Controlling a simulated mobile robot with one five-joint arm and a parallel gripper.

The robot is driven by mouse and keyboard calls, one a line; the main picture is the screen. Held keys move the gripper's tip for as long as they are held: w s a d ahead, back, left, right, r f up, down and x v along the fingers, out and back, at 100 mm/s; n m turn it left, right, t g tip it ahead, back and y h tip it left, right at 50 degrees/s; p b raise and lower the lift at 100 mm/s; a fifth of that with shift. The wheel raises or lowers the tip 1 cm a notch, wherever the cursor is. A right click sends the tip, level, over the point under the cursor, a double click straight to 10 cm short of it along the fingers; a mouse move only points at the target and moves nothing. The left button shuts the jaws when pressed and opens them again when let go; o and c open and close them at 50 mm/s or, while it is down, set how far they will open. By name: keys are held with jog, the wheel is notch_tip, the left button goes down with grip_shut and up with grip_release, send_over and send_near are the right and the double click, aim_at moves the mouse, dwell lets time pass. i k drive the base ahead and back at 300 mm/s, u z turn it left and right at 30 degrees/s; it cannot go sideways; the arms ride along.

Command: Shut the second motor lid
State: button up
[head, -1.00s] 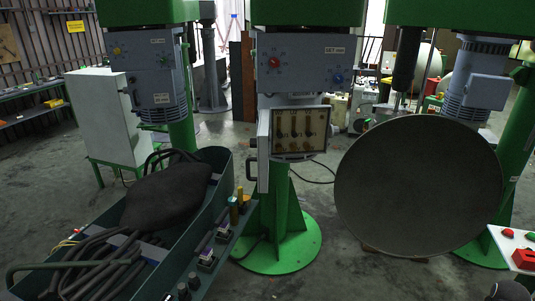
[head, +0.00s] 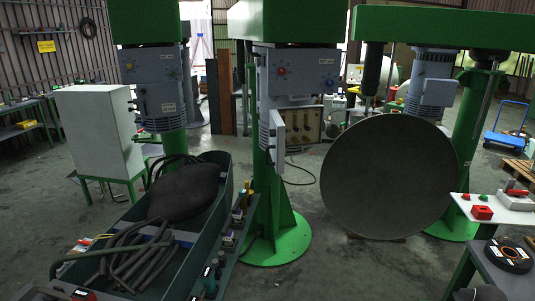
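Three grey motors hang from green disperser heads: a left motor (head: 162,95), a middle motor (head: 299,72) and a right motor (head: 431,80). The middle motor's lower terminal box (head: 305,124) is open, with its pale panel and several terminals showing. Its grey lid (head: 278,136) stands swung out at the left side of the box, seen nearly edge-on, with a dark handle on it. The left motor's lower box (head: 167,107) looks closed. My gripper is not in view.
A green trough (head: 225,205) with dark hoses and a black sack fills the front left. A large dark disc (head: 388,178) stands right of the middle column's green base (head: 285,238). A white-topped table (head: 485,208) stands at right. Grey floor shows between them.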

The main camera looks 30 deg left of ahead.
aim_at(276, 148)
jog(key=z, duration=0.2)
jog(key=k, duration=0.2)
jog(key=u, duration=1.5)
jog(key=i, duration=1)
jog(key=u, duration=0.1)
jog(key=k, duration=0.55)
jog(key=u, duration=3.7)
jog(key=k, duration=0.7)
jog(key=z, duration=0.05)
